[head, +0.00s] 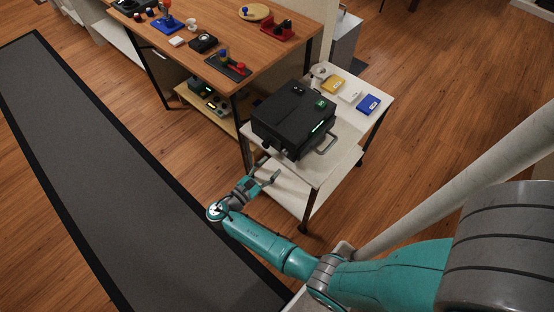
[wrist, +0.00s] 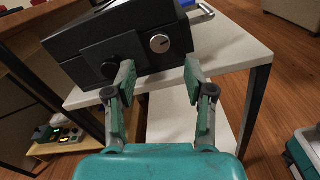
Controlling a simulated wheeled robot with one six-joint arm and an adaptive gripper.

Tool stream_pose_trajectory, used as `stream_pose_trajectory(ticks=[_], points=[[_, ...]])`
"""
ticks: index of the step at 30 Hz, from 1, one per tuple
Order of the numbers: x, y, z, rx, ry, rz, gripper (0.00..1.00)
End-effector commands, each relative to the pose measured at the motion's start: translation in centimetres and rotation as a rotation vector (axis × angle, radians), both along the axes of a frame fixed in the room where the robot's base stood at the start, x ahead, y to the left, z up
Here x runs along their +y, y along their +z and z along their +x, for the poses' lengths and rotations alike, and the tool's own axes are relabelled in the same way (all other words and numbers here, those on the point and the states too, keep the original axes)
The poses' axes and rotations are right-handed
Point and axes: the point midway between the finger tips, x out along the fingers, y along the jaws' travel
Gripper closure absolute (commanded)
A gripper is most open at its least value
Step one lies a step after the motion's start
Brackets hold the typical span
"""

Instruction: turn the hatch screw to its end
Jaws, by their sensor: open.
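A black box-shaped unit (head: 290,112) stands on a small white table. In the wrist view its near face (wrist: 135,50) carries a round silver disc with a line across it, which looks like the hatch screw (wrist: 159,43). A dark round knob (wrist: 110,68) sits on the same face to its left. The screw is not clear in the head view. My gripper (head: 266,180) is at the table's near left edge, beside the box. In the wrist view my gripper (wrist: 160,78) is open and empty, its fingertips below the screw and apart from it.
The white table (head: 345,123) also holds a yellow box (head: 333,85), a white box (head: 350,96) and a blue box (head: 368,104). A metal handle (head: 327,144) sticks out from the unit's right side. A wooden workbench (head: 225,50) with tools stands behind, at left.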

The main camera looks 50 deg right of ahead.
Motion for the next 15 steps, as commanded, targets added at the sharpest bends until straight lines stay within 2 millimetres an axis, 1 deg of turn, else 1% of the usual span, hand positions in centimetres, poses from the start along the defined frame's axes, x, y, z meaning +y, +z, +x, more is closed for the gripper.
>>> stream_pose_trajectory(ticks=[1,6,9,15], points=[[1.1,0.0,0.0,0.0,0.004,0.0,0.46],[3.8,0.0,0.0,-0.001,0.002,0.0,0.46],[4.8,0.0,-0.1,-0.001,0.002,0.0,0.46],[5.6,0.0,-0.2,0.0,0.0,0.001,0.46]])
